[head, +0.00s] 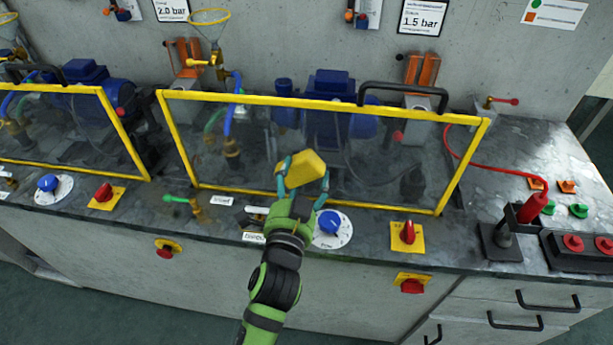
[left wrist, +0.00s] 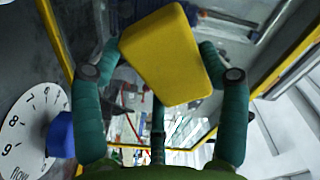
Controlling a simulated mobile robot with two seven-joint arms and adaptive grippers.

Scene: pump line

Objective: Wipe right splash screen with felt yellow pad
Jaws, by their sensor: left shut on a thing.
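The right splash screen (head: 262,150) is a clear pane in a yellow frame with a black handle on its top edge. It also shows in the left wrist view, where its yellow frame (left wrist: 55,45) crosses the left side. My left gripper (head: 302,175) is shut on the yellow felt pad (head: 299,168). My right gripper is in neither view.
A blue flow knob on a white dial (head: 333,230) is just right of my gripper. Red switches on yellow plates (head: 407,237) stand along the bench front. A left splash screen (head: 62,130) is beside. A red tool (head: 531,208) stands at the right.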

